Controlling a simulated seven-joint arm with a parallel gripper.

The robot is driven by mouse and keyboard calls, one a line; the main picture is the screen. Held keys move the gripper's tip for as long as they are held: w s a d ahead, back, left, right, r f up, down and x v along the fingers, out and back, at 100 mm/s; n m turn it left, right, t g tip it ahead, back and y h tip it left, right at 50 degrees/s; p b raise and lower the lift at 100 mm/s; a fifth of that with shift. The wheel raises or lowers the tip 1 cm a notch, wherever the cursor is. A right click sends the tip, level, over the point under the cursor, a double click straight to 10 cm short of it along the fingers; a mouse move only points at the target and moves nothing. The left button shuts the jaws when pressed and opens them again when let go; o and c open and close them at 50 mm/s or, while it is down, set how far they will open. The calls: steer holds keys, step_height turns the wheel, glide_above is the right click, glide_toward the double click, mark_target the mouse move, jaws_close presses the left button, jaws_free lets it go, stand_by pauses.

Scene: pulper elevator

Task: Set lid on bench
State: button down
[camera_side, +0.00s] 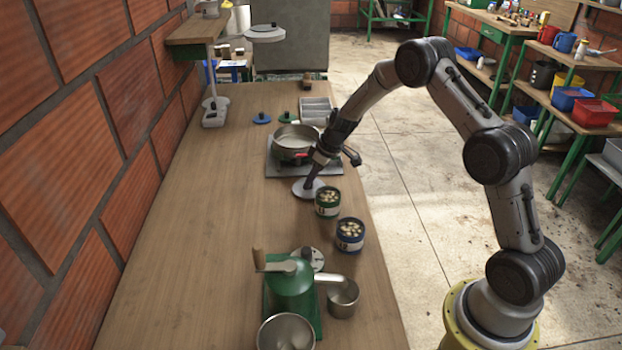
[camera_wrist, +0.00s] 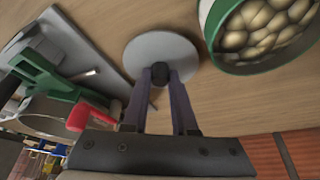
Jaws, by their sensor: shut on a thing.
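The lid is a flat grey disc with a dark knob. In the wrist view the lid (camera_wrist: 150,52) lies against or just over the wooden bench (camera_wrist: 195,85), and I cannot tell whether it touches. My gripper (camera_wrist: 161,75) is shut on its knob. In the side view the lid (camera_side: 301,191) is low at the bench's (camera_side: 200,230) right side, just in front of the pan's grey plate. My gripper (camera_side: 309,186) points down onto it and hides part of it.
A pan (camera_side: 295,141) with a red handle part sits on a grey plate (camera_side: 277,169) behind the lid. A green-banded can (camera_side: 327,202) and a blue-banded can (camera_side: 350,235) stand close in front. A green pulper (camera_side: 290,285) stands nearer. The bench's left side is clear.

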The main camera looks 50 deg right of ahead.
steer(key=c, duration=0.7)
jaws_free()
steer(key=shift+f, duration=0.1)
steer(key=v, duration=1.2)
steer(key=s+a+r, duration=0.6)
steer(key=s+r, duration=0.1)
steer(key=r, duration=0.2)
steer(key=s+a+r+m+t, duration=0.1)
steer(key=s+a+r, duration=0.2)
steer(key=s, duration=0.5)
steer(key=s+a+r+m, duration=0.1)
steer(key=s+a+r, duration=0.25)
steer(key=s, duration=0.35)
steer(key=s+a+f+m+h, duration=0.1)
steer(key=s, duration=1)
steer(key=shift+s+f, duration=0.35)
steer(key=shift+f, duration=0.05)
